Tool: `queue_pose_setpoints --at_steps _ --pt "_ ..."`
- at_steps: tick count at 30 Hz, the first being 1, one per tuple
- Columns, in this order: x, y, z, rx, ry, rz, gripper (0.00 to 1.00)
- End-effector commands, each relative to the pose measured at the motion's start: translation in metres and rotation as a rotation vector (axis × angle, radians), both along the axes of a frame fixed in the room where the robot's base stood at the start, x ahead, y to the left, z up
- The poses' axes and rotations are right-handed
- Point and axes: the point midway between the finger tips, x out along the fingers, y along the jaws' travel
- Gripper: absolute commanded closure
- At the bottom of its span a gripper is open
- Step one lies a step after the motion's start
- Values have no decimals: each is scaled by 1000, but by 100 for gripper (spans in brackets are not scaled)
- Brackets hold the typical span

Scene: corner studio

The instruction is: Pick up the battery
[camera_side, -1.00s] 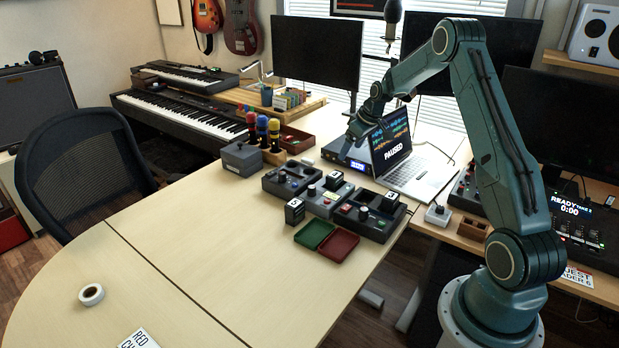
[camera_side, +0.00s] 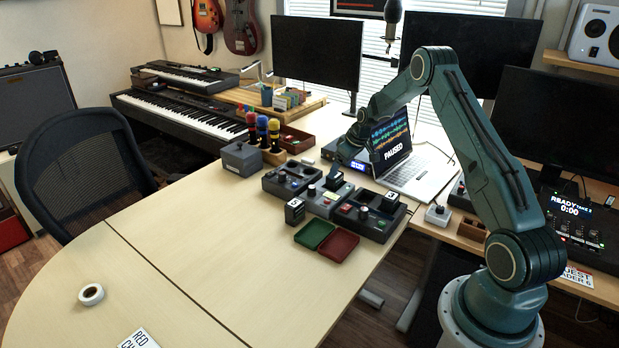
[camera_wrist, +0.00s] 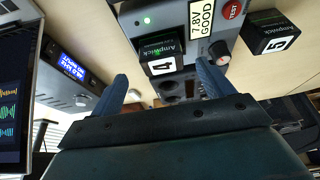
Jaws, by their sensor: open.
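A small black battery marked 4 (camera_wrist: 162,50) sits on the grey tester (camera_wrist: 165,18) in the wrist view. My gripper (camera_wrist: 163,76) is open and empty, with one blue-grey finger toward each side of this battery and the battery ahead between them. A similar black-and-white block (camera_side: 391,197) is on the right pedal tray.
Dark trays (camera_side: 289,180) flank the tester. A green tray (camera_side: 314,234) and a red tray (camera_side: 339,246) lie in front. The laptop (camera_side: 418,175) and a device with a blue display (camera_wrist: 72,72) are close to my gripper. The left tabletop is mostly clear.

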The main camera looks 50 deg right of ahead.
Motion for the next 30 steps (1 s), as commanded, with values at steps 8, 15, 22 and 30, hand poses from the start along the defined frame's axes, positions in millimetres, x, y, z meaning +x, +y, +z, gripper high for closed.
queue_pose_setpoints --at_steps 8,15,22,30 --pt "6 1 -11 1 1 0 20" --pt "17 3 -34 1 2 1 20" --pt "23 3 -46 0 0 0 20" --pt "23 3 -46 -1 0 0 20"
